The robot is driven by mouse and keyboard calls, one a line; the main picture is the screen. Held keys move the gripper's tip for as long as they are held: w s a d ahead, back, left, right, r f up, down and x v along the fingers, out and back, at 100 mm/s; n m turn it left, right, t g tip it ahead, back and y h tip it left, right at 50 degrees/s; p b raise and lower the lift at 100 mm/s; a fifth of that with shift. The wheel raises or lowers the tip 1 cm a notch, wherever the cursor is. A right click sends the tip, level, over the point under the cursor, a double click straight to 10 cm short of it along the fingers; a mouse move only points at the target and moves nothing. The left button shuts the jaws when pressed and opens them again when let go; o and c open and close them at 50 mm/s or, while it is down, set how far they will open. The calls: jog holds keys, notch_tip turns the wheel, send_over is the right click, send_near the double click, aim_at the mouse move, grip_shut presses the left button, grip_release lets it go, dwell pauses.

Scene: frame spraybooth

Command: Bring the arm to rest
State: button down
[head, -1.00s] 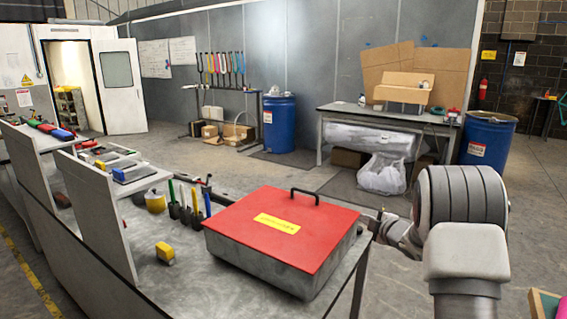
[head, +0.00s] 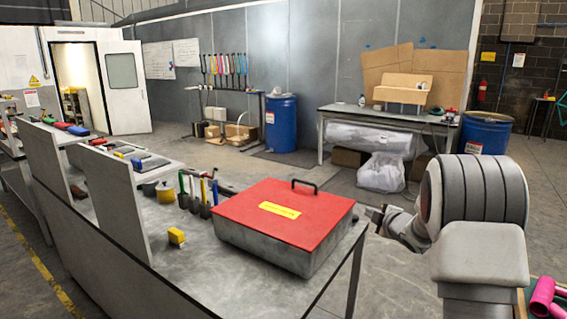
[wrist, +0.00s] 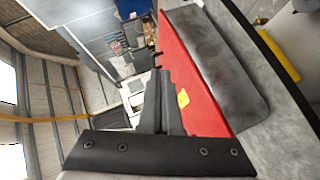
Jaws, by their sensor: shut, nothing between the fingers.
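My gripper (head: 376,214) is at the right of the red-lidded box in the head view, beyond the right end of the bench. In the wrist view its fingers (wrist: 163,78) are together with nothing between them. My arm is folded at the right of the head view. The grey metal box with a red lid (head: 283,211) stands closed on the bench, with a black handle and a yellow label on top. In the wrist view the box (wrist: 190,70) appears tilted beside the fingers. I cannot tell the exact gap between them.
The bench (head: 240,262) also carries a yellow block (head: 176,236) and several upright coloured tools. A far table (head: 400,114) stands beside blue drums (head: 281,122). A bin with pink rolls (head: 543,296) is at the lower right.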

jog(key=s+a+r+m+g+h, duration=0.1)
jog(key=s+r+m+g+h, duration=0.25)
jog(key=s+r+m, duration=0.8)
jog(key=s+a+f+m+g, duration=0.1)
jog(key=s+a, duration=0.2)
jog(key=s, duration=0.8)
jog(key=s+a+f+m+g+y, duration=0.1)
jog(key=s+a, duration=0.3)
jog(key=s, duration=0.8)
jog(key=s+a+f+m+g, duration=0.2)
jog(key=s+a+g, duration=0.1)
jog(key=s, duration=0.8)
jog(key=shift+s+a, duration=0.15)
jog(key=shift+a, duration=0.05)
